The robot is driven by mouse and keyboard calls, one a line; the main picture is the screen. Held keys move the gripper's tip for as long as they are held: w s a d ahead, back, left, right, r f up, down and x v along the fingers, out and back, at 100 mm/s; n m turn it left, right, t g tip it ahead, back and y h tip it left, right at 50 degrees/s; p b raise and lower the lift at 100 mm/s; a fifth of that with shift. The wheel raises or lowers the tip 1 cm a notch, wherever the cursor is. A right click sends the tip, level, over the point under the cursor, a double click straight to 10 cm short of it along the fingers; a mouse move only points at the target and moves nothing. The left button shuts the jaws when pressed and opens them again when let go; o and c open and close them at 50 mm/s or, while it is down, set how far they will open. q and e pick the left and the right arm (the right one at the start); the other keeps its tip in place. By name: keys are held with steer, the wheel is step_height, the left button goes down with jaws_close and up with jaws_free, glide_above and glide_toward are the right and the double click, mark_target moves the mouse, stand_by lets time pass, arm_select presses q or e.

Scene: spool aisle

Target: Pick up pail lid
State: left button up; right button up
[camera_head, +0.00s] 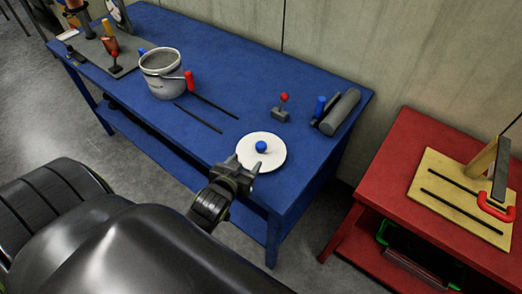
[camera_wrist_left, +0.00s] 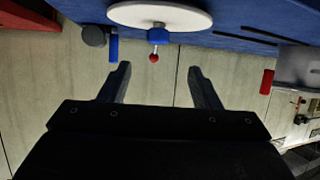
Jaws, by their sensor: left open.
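The pail lid (camera_head: 274,160) is a white disc with a blue knob (camera_head: 261,146) on top. It lies flat near the front right of the blue table. My left gripper (camera_head: 243,165) is open at the lid's near edge, on the knob's near side; I cannot tell whether it touches the lid. In the left wrist view, which looks upside down, the lid (camera_wrist_left: 160,15) and knob (camera_wrist_left: 158,35) lie beyond the open fingers (camera_wrist_left: 159,70), with nothing between them. A grey pail (camera_head: 164,80) stands open farther left. My right gripper is out of view.
The blue table (camera_head: 215,75) also holds two dark rods (camera_head: 213,104), a red-knobbed block (camera_head: 280,113), a blue-handled item (camera_head: 319,107) and a grey cylinder (camera_head: 340,111). A red table (camera_head: 405,135) stands at right across a gap. A wall rises behind.

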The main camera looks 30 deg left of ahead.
mark_target(260, 145)
arm_select(q)
steer(key=x, duration=0.6)
steer(key=shift+w+f+p, duration=0.15)
steer(key=shift+w+p, duration=0.1)
steer(key=shift+p, duration=0.1)
steer(key=shift+p+x, duration=0.55)
steer(key=shift+x, duration=1.85)
steer(key=shift+w+f, duration=0.35)
steer(key=shift+w, duration=0.35)
steer(key=c, duration=1.1)
steer(key=shift+r, duration=0.1)
